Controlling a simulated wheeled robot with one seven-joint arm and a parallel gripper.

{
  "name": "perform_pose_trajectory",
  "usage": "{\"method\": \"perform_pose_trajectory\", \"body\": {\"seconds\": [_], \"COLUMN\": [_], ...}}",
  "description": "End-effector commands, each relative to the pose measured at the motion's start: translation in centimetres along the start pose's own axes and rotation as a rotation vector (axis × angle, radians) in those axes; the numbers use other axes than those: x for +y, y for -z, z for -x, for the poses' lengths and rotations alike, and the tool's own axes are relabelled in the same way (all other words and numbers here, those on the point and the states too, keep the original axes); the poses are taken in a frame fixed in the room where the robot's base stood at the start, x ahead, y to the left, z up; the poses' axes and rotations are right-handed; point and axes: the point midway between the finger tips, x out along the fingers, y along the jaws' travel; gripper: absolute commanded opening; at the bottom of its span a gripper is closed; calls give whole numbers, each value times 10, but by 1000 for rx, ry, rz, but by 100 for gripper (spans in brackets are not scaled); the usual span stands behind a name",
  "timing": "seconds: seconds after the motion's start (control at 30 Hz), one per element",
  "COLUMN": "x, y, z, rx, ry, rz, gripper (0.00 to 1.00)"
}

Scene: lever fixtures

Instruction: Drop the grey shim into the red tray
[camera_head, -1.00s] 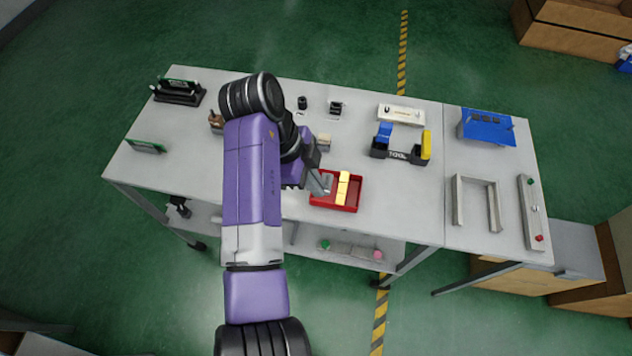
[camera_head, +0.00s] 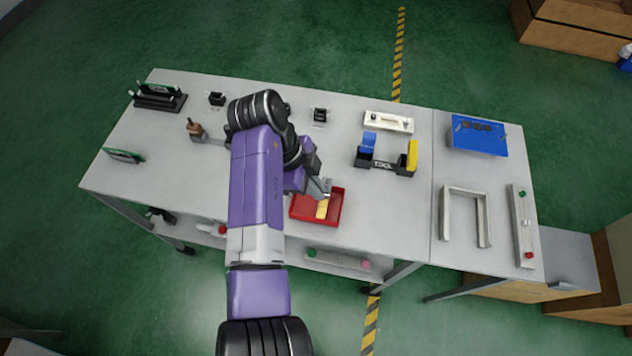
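The red tray (camera_head: 335,213) lies near the table's front edge, right of my arm, with a yellow block (camera_head: 322,209) inside it. My gripper (camera_head: 321,189) is over the tray's back part, just behind the yellow block. A small flat grey piece, which looks like the grey shim (camera_head: 328,185), shows at the fingertips. My gripper appears shut on it, though the fingers are small and partly hidden by my wrist. The shim looks to be above the tray; its exact height cannot be told.
A black fixture (camera_head: 383,166) with blue and yellow ends stands right of the tray. A white bar (camera_head: 388,121), a blue panel (camera_head: 479,135) and a grey U-shaped frame (camera_head: 447,215) are farther right. A brown-handled lever (camera_head: 195,130) is left of my arm. Table between tray and frame is clear.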

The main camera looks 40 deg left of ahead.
Motion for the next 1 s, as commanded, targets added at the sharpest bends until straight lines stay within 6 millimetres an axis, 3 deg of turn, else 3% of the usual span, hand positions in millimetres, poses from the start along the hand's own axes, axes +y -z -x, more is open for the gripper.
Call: {"method": "perform_pose_trajectory", "body": {"seconds": [0.4,0.57,0.87,1.0], "x": [0,0,0,-1], "y": [-3,-3,-3,-4], "z": [-6,-6,-6,4], "rx": [0,0,0,-1], "ry": [0,0,0,3], "rz": [0,0,0,0], "gripper": [0,29,29,29]}}
